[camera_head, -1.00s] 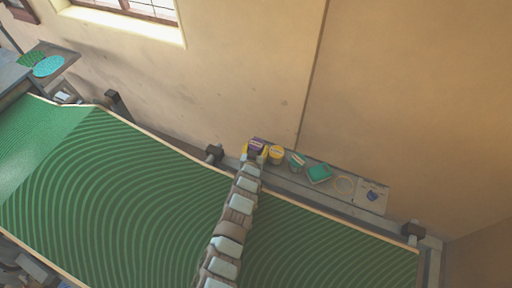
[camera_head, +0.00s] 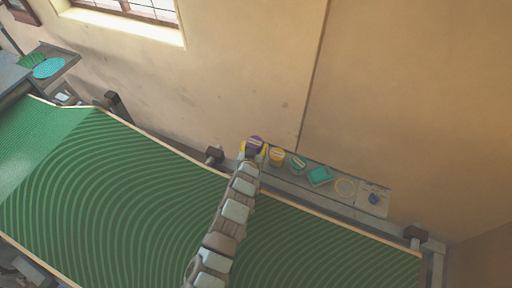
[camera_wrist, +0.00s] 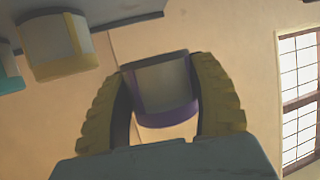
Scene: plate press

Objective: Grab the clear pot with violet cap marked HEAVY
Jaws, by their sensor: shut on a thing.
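The clear pot with the violet cap shows in the wrist view (camera_wrist: 163,88) with a greyish see-through body and a violet rim. In the head view mainly its violet cap (camera_head: 256,143) shows, at the left end of the wall shelf. My gripper (camera_wrist: 168,105) has its yellow, dark-padded fingers closed on both sides of this pot. In the head view my gripper (camera_head: 254,148) is partly hidden by the pot and my arm. Wall shows around the pot in the wrist view, and it appears clear of the shelf. The HEAVY marking is too small to read.
On the narrow shelf (camera_head: 325,192) stand a yellow-capped pot (camera_head: 277,156), a teal-capped pot (camera_head: 298,163), a teal square item (camera_head: 319,176), a yellow ring (camera_head: 345,187) and a small blue item (camera_head: 374,198). A green ridged surface (camera_head: 120,190) lies in front.

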